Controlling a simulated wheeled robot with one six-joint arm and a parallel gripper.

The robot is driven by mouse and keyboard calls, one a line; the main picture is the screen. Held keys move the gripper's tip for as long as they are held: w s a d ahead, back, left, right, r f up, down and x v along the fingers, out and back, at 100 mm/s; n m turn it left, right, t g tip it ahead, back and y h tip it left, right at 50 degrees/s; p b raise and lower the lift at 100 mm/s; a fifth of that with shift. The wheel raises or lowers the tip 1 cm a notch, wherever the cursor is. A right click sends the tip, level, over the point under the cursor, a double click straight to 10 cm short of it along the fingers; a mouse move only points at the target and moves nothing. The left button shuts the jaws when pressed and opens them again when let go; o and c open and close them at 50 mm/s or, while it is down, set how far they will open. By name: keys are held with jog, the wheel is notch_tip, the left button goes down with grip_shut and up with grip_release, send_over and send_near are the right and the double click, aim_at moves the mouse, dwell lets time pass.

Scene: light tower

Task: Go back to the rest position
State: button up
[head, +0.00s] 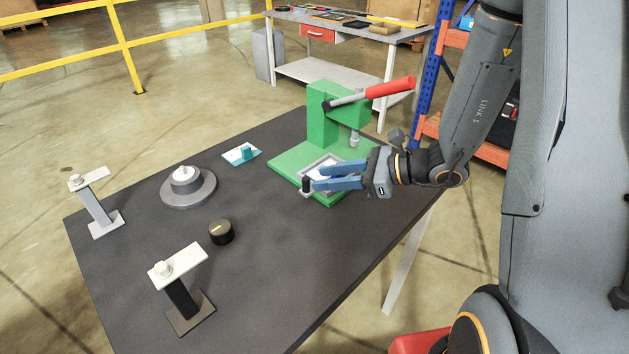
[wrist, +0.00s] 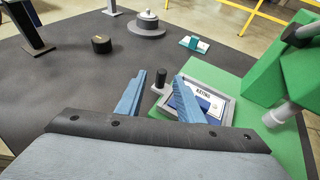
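My gripper (head: 314,179) is open over the right side of the dark table (head: 255,285), its two blue fingers spread apart. It also shows in the wrist view (wrist: 160,78). A black knob (wrist: 161,77) shows between and just beyond the fingertips. In the head view the knob (head: 305,184) is just left of the fingertips. No contact shows between it and the fingers. The knob stands at the corner of a grey frame (wrist: 226,109) holding a white labelled plate (wrist: 207,97), partly hidden by the right finger. My arm reaches in from the right.
A green press (head: 322,110) with a red-handled lever (head: 390,87) stands close behind my gripper. A teal-and-white piece (head: 242,154), a round grey base (head: 188,188), a black cylinder (head: 221,232) and two stands (head: 95,208) (head: 183,299) are farther left. The front table area is clear.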

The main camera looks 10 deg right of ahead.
jog(key=shift+s+d+r, duration=0.25)
jog(key=shift+d, duration=0.25)
